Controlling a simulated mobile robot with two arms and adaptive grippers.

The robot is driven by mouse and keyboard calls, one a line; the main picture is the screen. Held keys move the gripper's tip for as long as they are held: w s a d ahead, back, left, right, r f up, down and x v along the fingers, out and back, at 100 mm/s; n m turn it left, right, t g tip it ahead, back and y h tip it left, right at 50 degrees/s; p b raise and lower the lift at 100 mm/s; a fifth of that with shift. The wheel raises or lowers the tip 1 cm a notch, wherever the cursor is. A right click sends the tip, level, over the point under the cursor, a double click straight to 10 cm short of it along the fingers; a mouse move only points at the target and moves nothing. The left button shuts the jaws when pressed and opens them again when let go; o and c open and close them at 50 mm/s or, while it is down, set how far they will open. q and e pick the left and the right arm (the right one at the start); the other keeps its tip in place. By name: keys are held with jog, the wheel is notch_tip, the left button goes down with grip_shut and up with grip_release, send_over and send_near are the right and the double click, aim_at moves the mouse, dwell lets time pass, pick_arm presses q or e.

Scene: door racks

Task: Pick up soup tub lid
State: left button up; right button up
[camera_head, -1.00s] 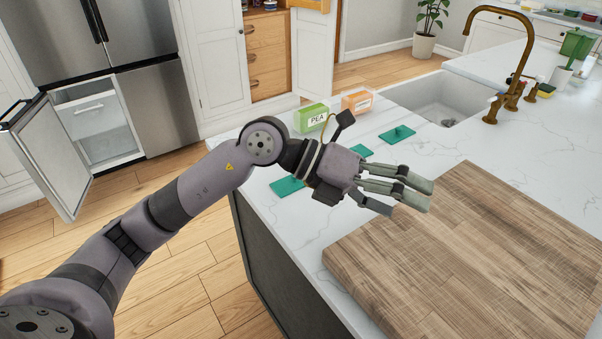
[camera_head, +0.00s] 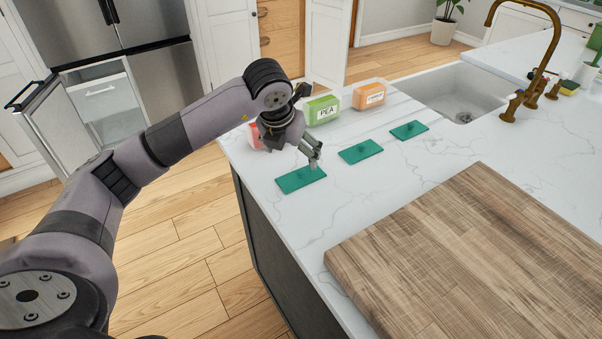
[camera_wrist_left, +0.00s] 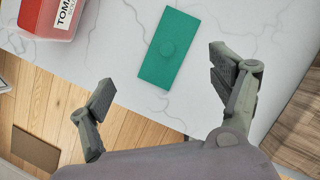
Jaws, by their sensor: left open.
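Three flat green lids lie in a row on the white counter: the nearest lid (camera_head: 300,180), the middle lid (camera_head: 361,151) and the far lid (camera_head: 409,130). My left gripper (camera_head: 314,163) is above and just beside the nearest lid, pointing down. In the left wrist view the same lid (camera_wrist_left: 162,68), with a round knob in its middle, lies beyond and between the open fingers of the gripper (camera_wrist_left: 158,98). The gripper is empty. The tubs are a red tomato tub (camera_wrist_left: 52,17), a green pea tub (camera_head: 323,111) and an orange tub (camera_head: 369,94); my arm partly hides the red one.
A wooden board (camera_head: 480,260) covers the near right of the counter (camera_head: 300,220). A sink (camera_head: 455,92) with a brass tap (camera_head: 540,50) is at the back right. The counter's left edge drops to the wooden floor close to the nearest lid.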

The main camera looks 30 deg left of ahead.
aim_at(296, 177)
pick_arm(q)
jog(key=x, duration=0.3)
jog(key=p+x, duration=0.2)
jog(key=x, duration=0.2)
jog(key=shift+f, duration=0.35)
jog(key=shift+w+f, duration=0.15)
jog(key=shift+f, duration=0.15)
jog(key=shift+c, duration=0.4)
jog(key=shift+r, duration=0.1)
jog(key=c, duration=1.6)
